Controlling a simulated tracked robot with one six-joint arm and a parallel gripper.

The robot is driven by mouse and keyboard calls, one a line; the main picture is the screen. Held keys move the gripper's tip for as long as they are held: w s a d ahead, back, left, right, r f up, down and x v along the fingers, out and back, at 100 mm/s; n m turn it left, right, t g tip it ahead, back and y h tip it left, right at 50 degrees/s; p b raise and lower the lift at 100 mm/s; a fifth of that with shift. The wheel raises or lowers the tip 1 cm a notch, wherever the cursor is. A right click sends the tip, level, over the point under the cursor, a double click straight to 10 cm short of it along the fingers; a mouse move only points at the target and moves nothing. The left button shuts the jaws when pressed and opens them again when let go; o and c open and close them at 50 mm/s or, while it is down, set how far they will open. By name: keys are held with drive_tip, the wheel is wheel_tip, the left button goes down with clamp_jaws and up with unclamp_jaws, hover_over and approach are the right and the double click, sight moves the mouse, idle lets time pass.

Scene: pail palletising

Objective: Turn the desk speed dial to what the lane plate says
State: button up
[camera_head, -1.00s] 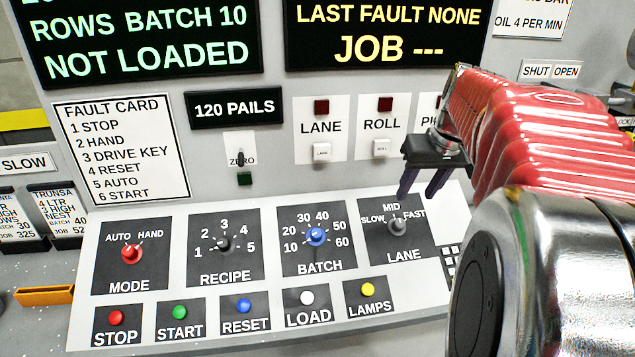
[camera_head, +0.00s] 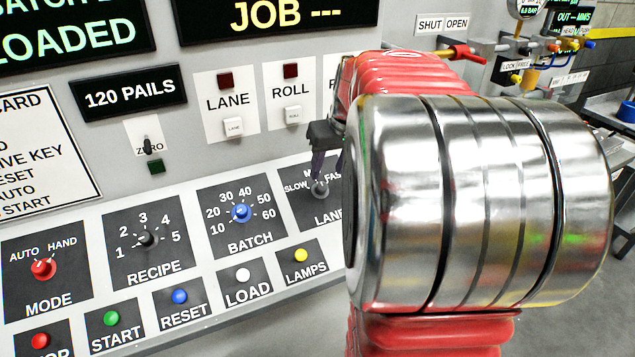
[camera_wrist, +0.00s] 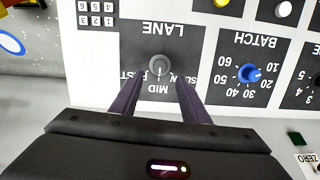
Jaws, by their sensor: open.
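The desk speed dial is a grey knob (camera_head: 320,188) on the dark LANE panel, with SLOW, MID and FAST around it. In the wrist view the same knob (camera_wrist: 159,65) shows upside down, and its pointer seems to face MID. My gripper (camera_head: 319,172) is above the knob in the head view, its fingers pointing down. In the wrist view my gripper (camera_wrist: 157,85) is open, with the dark fingers on either side of the knob's line and nothing between them that I can see gripped. My arm hides the right part of the LANE panel. No lane plate shows now.
The blue BATCH knob (camera_head: 241,212) and black RECIPE knob (camera_head: 147,238) sit to the left. The yellow LAMPS button (camera_head: 301,255) and white LOAD button (camera_head: 243,274) are close in front. The upright wall with the LANE button (camera_head: 233,127) stands behind.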

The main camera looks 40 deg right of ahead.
sight(322, 186)
drive_tip(key=x, duration=0.7)
drive_tip(key=shift+c, duration=0.5)
drive_tip(key=c, duration=0.9)
drive_tip(key=shift+a, duration=0.15)
drive_tip(key=shift+c, duration=0.3)
